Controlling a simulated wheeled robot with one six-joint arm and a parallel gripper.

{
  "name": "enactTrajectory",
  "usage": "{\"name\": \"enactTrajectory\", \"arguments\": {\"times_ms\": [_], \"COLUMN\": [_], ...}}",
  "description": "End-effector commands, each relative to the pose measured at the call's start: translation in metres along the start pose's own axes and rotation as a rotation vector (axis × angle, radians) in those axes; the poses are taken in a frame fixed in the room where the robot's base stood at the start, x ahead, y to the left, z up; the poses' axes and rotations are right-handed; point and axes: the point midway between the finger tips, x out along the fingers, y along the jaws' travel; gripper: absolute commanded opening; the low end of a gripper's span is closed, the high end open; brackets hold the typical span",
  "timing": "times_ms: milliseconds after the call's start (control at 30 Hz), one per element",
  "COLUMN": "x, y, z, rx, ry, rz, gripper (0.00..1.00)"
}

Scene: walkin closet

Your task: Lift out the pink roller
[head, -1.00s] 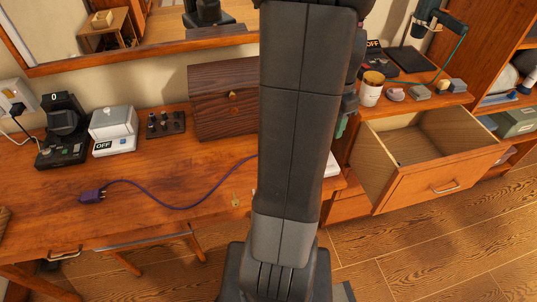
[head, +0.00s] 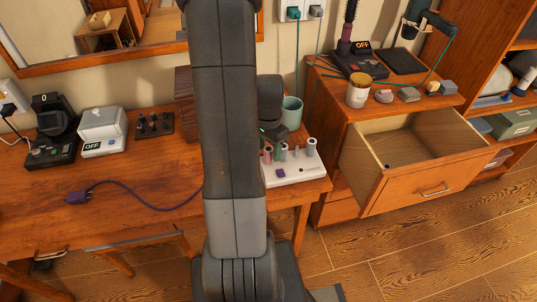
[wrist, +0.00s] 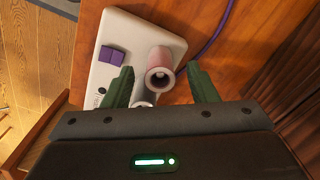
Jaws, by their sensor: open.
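The pink roller (wrist: 159,60) stands on the white base (wrist: 155,30) in the wrist view, its hollow end facing the camera. My gripper (wrist: 160,70) is open, with one green finger on each side of the roller and a visible gap to each. A second pale roller (wrist: 145,98) shows partly below it, mostly hidden by my gripper. In the head view, the white base (head: 300,174) sits at the table's right end with several rollers, partly behind my arm. A pinkish roller (head: 267,154) shows there at the arm's edge, under my gripper.
A purple cable (head: 140,190) lies on the table. A green cup (head: 291,113) stands behind the base. An open drawer (head: 430,190) and a cabinet top with a jar (head: 359,92) are on the right.

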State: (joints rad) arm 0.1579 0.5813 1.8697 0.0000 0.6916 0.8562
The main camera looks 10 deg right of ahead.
Motion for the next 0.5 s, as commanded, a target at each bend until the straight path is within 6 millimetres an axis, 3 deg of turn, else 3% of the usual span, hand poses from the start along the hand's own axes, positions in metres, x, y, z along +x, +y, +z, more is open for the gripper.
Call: {"name": "enactTrajectory", "arguments": {"times_ms": [100,367,500], "x": [0.0094,0.0109,0.0108], "y": [0.0001,-0.0004,-0.0004], "z": [0.0005,0.0002,0.0002], "rx": [-0.001,-0.001,-0.001], "ry": [-0.001,0.001,0.001], "rz": [0.001,-0.001,-0.001], "gripper": [0.53,0.53,0.27]}}
